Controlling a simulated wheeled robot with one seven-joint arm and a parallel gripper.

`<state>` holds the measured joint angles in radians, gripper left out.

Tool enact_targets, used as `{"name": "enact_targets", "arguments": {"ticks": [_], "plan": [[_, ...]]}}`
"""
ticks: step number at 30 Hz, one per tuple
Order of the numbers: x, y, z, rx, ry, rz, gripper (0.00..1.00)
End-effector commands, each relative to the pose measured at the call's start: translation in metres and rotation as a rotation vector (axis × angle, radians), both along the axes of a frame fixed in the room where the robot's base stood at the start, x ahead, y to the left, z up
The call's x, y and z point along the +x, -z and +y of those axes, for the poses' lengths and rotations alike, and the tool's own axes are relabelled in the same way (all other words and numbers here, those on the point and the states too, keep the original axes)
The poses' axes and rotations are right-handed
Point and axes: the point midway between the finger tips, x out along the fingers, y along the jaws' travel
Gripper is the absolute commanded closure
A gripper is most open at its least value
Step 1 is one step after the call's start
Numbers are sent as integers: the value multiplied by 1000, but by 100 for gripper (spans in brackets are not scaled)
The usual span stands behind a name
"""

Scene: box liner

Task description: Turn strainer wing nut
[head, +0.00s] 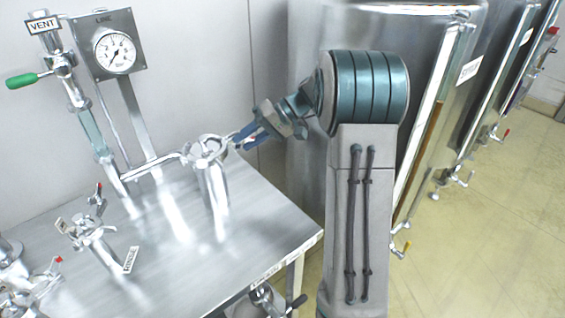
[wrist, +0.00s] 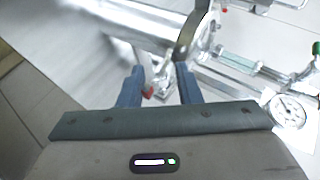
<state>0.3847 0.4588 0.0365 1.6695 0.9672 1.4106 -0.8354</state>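The strainer (head: 213,188) is an upright shiny steel cylinder on the steel table, with a clamp ring (head: 205,148) around its top. In the wrist view the strainer body (wrist: 150,22) lies across the top, with the dark clamp band (wrist: 192,35) ahead of the right finger. My gripper (head: 238,140) is at the right side of the clamp. In the wrist view my gripper (wrist: 160,72) has its two blue fingers apart.
A pressure gauge (head: 115,50) on a panel and a vent pipe with a green handle (head: 22,80) stand behind left. A smaller valve fitting (head: 90,235) stands on the table (head: 165,275) front left. Large steel tanks (head: 445,100) stand behind right.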

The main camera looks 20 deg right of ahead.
Motion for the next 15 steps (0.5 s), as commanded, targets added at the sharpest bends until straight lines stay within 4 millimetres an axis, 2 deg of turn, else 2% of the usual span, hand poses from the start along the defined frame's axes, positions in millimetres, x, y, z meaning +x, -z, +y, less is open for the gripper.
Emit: {"name": "enact_targets", "arguments": {"ticks": [1,15], "plan": [[-1,-9,4,-59,-4,-23,72],[-3,-13,10,-501,-7,-166,72]]}}
